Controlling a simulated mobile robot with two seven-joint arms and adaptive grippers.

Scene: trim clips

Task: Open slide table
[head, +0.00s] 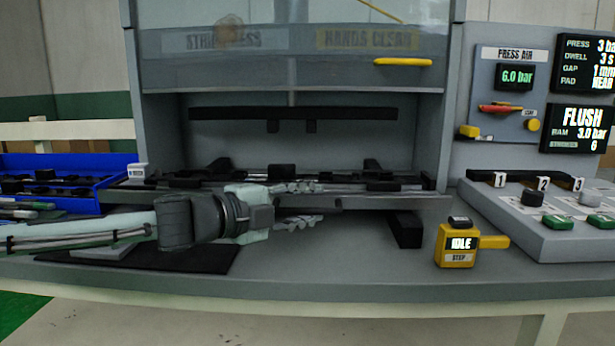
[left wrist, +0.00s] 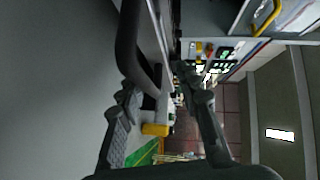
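The slide table (head: 400,196) is a flat grey plate with dark fixtures and clips on it, under the press ram. Its front edge sticks out a little from the press opening. My left gripper (head: 314,204) comes in from the left at that front edge, one finger above the edge and one below. In the left wrist view, the fingers of my left gripper (left wrist: 157,84) stand apart. A dark curved bar, seemingly a handle (left wrist: 128,48), reaches down between them, close to the left finger. I cannot tell if they touch. My right gripper is not in view.
The raised clear guard (head: 290,70) with a yellow handle is above the opening. A yellow IDLE/STEP box (head: 457,262) stands at the front right. A button panel (head: 510,225) is further right. A blue tray (head: 80,205) lies left. The bench front is mostly clear.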

